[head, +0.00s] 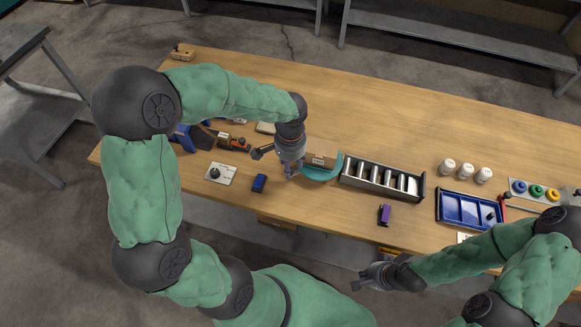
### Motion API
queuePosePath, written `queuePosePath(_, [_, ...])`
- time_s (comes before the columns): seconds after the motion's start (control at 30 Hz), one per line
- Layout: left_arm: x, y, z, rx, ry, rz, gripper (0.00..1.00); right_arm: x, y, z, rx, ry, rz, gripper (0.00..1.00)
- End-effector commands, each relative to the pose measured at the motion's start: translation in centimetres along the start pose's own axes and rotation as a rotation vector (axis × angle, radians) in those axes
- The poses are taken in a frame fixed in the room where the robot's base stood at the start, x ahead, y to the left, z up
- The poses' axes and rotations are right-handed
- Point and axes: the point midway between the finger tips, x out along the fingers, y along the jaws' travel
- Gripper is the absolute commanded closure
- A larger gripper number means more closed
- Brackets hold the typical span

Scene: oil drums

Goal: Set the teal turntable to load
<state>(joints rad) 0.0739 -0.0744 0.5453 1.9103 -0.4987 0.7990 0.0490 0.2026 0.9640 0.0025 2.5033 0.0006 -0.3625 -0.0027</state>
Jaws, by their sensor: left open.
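The teal turntable (325,175) is a round disc near the middle of the wooden table. A brown block or box (322,153) stands on or just behind it, and the disc is partly covered. My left gripper (291,172) points down at the disc's left edge. It is open, with nothing seen between its fingers; I cannot tell whether it touches the disc. My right gripper (360,279) is low in front of the table's near edge, away from the turntable. Its fingers are too small to judge. Any load marking on the turntable cannot be made out.
A black-and-silver slotted rack (383,180) stands close right of the turntable. A small blue block (259,183) and a white plate with a black knob (220,174) lie to the left. A purple item (384,215), a blue tray (452,220) and white jars (466,171) are further right.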

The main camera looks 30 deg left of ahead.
Motion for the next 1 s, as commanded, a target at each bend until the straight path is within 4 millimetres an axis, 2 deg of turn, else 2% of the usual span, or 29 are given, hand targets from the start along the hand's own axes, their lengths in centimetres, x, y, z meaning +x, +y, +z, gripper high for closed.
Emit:
queuePosePath(0.13, [1.09,0.03,-0.01,0.000,0.000,0.001,0.54,0.32,0.11,-0.02,0.000,0.000,0.000,1.00])
queuePosePath(0.47, [1.26,0.03,-0.02,0.000,0.001,0.001,0.54,0.31,0.11,-0.03,0.000,0.000,0.000,1.00])
queuePosePath(0.6, [1.25,0.03,-0.02,0.000,0.001,0.001,0.94,0.31,0.11,-0.03,0.000,0.000,0.000,1.00])
queuePosePath(0.63, [1.25,0.03,-0.03,0.000,0.001,0.001,1.00,0.31,0.11,-0.03,0.000,0.000,0.000,1.00])
queuePosePath(1.0, [1.24,0.15,-0.43,-0.009,0.002,0.000,1.00,0.32,0.12,-0.03,0.000,0.000,0.000,1.00])
